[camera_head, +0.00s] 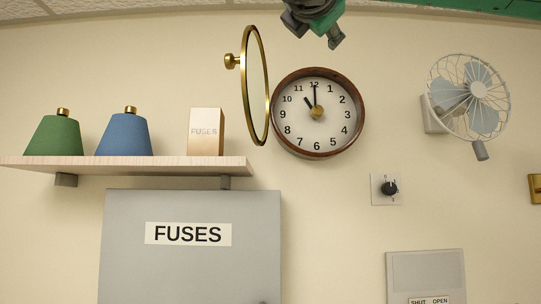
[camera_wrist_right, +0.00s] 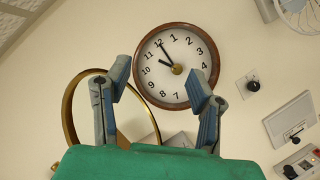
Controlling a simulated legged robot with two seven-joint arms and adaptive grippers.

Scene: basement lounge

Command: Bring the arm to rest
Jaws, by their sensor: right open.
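My right gripper (camera_head: 315,31) hangs at the top middle of the head view, above the wall clock (camera_head: 317,113) and apart from it. In the right wrist view my right gripper (camera_wrist_right: 160,70) has its two blue-grey fingers spread with nothing between them, and the clock (camera_wrist_right: 176,66) shows beyond. The clock has a brown rim and white face, with hands near 11 and 12. Its round brass-framed cover (camera_head: 256,86) stands swung open to the left. My left gripper is not in view.
A shelf (camera_head: 128,164) at left holds a green shade (camera_head: 55,136), a blue shade (camera_head: 123,137) and a fuses box (camera_head: 206,132). Below is a grey fuse cabinet (camera_head: 192,262). At right are a wall fan (camera_head: 470,97), a dial (camera_head: 389,188) and a shut/open panel (camera_head: 427,272).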

